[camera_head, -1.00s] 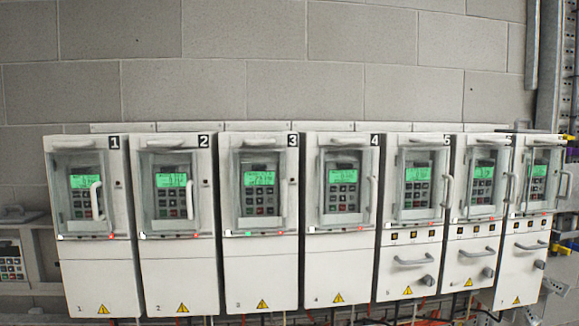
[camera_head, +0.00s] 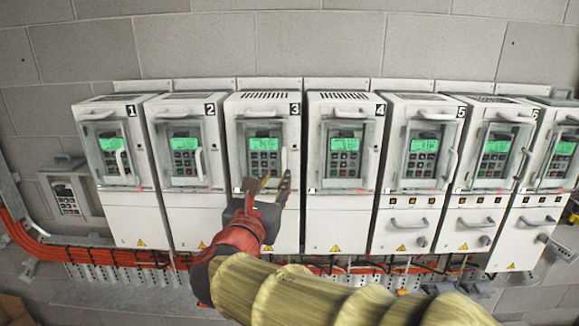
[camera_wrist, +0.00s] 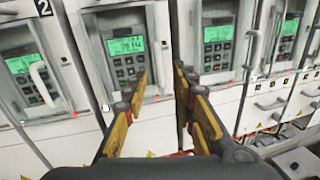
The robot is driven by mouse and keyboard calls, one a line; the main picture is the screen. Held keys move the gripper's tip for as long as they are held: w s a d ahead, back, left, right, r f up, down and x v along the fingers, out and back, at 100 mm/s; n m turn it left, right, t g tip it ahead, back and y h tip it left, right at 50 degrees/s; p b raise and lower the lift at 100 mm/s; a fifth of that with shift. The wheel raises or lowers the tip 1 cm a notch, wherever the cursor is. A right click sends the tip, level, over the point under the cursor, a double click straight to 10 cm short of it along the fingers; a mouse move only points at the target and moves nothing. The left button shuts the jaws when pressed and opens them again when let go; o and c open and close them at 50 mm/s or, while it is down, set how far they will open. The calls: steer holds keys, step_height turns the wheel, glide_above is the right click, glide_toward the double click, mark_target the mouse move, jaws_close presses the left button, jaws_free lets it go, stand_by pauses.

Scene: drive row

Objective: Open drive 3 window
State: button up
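The drive 3 window (camera_head: 264,146) is a clear framed cover over a keypad with a lit green display. It looks shut. Its pale upright handle (camera_head: 284,160) is at the right side of the window. My gripper (camera_head: 269,184) is in front of the lower part of drive 3, with its two fingers apart on either side of the handle's lower end. In the wrist view the drive 3 window (camera_wrist: 125,55) is left of centre, and my open fingers (camera_wrist: 158,85) point at its right edge with nothing visibly held. Contact with the handle cannot be told.
The drive 2 window (camera_head: 185,150) is to the left and the drive 4 window (camera_head: 344,150) is close to the right, both with handles. My arm covers the lower front of drive 3. Orange cables (camera_head: 110,256) run below the cabinets.

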mark_target(283, 165)
steer(key=shift+n, duration=0.4)
steer(key=p+x, duration=0.1)
steer(key=x, duration=0.6)
steer(key=shift+w+a+f, duration=0.1)
steer(key=shift+w, duration=0.35)
steer(key=shift+c, duration=0.8)
jaws_close()
